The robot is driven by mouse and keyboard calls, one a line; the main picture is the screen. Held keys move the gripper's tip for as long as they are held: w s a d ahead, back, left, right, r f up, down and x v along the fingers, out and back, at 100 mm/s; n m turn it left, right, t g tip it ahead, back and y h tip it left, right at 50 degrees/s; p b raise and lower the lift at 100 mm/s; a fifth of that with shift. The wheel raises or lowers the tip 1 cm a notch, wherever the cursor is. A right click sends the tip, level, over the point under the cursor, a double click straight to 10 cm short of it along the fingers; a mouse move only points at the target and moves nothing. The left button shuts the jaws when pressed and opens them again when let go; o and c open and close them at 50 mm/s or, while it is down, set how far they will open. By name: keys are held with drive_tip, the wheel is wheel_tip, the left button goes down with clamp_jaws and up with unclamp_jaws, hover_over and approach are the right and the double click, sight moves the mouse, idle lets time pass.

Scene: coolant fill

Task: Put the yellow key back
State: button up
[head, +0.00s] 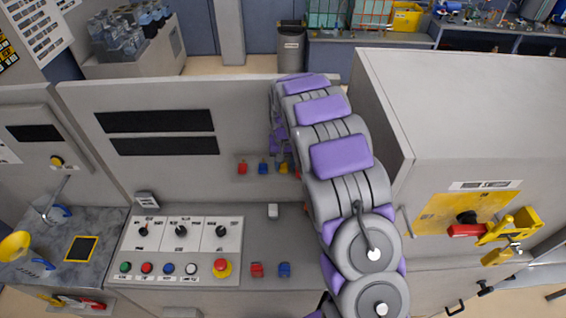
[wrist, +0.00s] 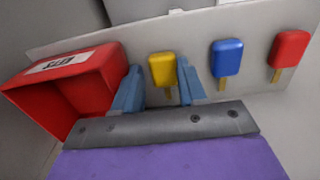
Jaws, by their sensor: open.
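The yellow key (wrist: 162,70) is at the pale key plate (wrist: 110,40), in line with a blue key (wrist: 227,57) and a red key (wrist: 289,49). My gripper (wrist: 160,86) is open, with one finger on each side of the yellow key and visible gaps beside it. In the head view the yellow key (head: 284,167) is at the right end of the row, close to my arm. My arm hides most of the gripper there.
A red open box (wrist: 75,85) with a label stands close beside the left finger in the wrist view. Below the rack in the head view is a console with knobs and buttons (head: 180,240). A large grey cabinet (head: 470,110) stands right of my arm.

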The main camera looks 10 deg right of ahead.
sight(283, 166)
drive_tip(key=shift+w+r, duration=0.1)
drive_tip(key=shift+r, duration=0.3)
wheel_tip(283, 166, up, 12)
drive_tip(key=b, duration=0.2)
drive_tip(key=shift+f, duration=0.25)
drive_tip(key=s+r, duration=0.5)
drive_tip(key=s, duration=0.5)
drive_tip(key=s+f+n+g, duration=0.1)
drive_tip(key=s+n, duration=0.1)
drive_tip(key=s, duration=3.3)
drive_tip(key=shift+s+a+f+g, duration=0.2)
drive_tip(key=shift+a+f+g, duration=0.1)
drive_tip(key=shift+g, duration=0.1)
